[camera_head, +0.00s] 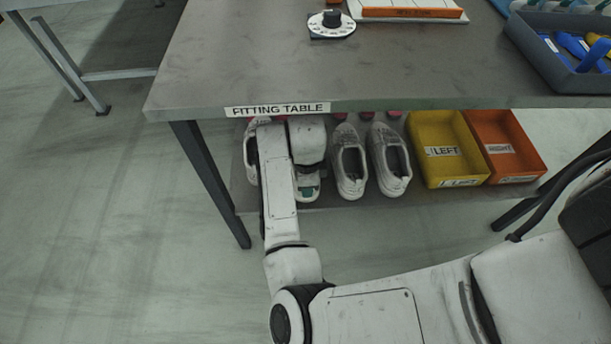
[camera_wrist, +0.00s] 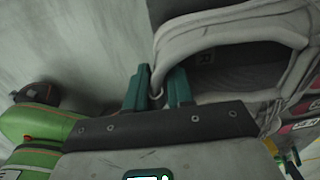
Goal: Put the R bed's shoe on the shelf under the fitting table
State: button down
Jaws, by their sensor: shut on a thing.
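In the wrist view, my gripper (camera_wrist: 158,90) has its two teal fingers closed on the pale rim of a grey-white shoe (camera_wrist: 235,42), whose dark opening faces the camera. In the head view, my arm reaches under the fitting table (camera_head: 230,75) to the shelf (camera_head: 345,200), and a teal part of my gripper (camera_head: 308,190) shows low at the shelf's left part. My arm hides much of that area, so I cannot tell whether the held shoe rests on the shelf. A white shoe (camera_head: 251,160) shows partly at the left behind my arm.
Two white shoes (camera_head: 350,165) (camera_head: 390,165) stand on the shelf right of my gripper. A table leg (camera_head: 210,180) stands left of my arm. Pink-red things show at the shelf's back.

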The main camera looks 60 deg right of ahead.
jog(key=w+d, duration=0.1)
jog(key=d, duration=0.1)
jog(key=w+d+b, duration=0.1)
jog(key=w+d, duration=0.1)
jog(key=shift+w+d, duration=0.1)
jog(key=shift+w, duration=0.05)
jog(key=shift+f+b, duration=1.15)
jog(key=shift+f, duration=0.65)
jog(key=c, duration=1)
grip_release()
jog(key=shift+r+p, duration=1.7)
jog(key=shift+r, duration=2.15)
